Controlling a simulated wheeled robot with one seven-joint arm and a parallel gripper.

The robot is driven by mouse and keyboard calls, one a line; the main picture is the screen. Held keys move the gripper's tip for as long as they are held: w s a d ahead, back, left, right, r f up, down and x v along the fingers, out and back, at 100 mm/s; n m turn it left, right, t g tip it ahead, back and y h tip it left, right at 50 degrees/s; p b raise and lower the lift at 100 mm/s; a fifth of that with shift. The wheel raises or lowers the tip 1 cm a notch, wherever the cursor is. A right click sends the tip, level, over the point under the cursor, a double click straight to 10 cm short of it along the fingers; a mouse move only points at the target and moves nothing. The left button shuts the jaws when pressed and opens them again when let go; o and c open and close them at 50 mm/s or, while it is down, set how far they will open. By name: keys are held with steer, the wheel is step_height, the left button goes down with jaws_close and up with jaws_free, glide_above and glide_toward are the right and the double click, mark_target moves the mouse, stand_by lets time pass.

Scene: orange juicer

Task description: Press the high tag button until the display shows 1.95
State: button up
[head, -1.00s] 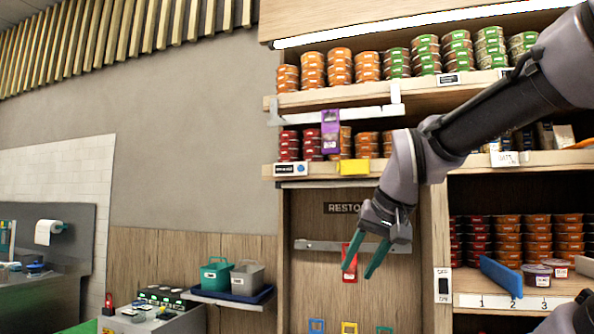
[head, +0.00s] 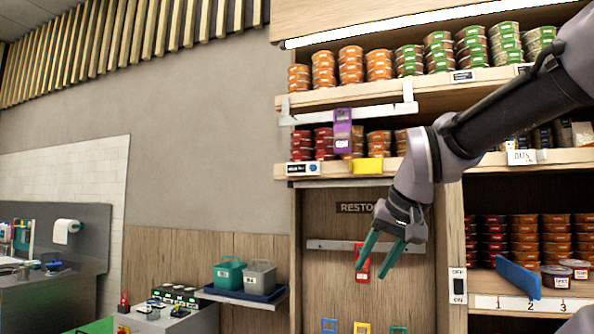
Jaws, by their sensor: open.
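A small shelf tag (head: 302,168) with a dark display and a round blue button (head: 313,168) is fixed to the front edge of the middle shelf, at its left end. The reading is too small to make out. My gripper (head: 371,273) is open and empty, with its two green fingers pointing down. It is below and to the right of the tag, apart from it, in front of the wooden panel marked RESTO. A red hanging tag (head: 362,263) shows partly behind the fingers.
A purple holder (head: 342,132) hangs from a white rail (head: 350,114) above the shelf. A yellow tag (head: 369,165) is on the shelf edge to the right. Stacked tubs fill the shelves. Teal and grey bins (head: 229,272) stand at lower left. The wall left of the shelving is bare.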

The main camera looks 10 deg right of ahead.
stand_by(0.4)
jaws_close()
stand_by(1.6)
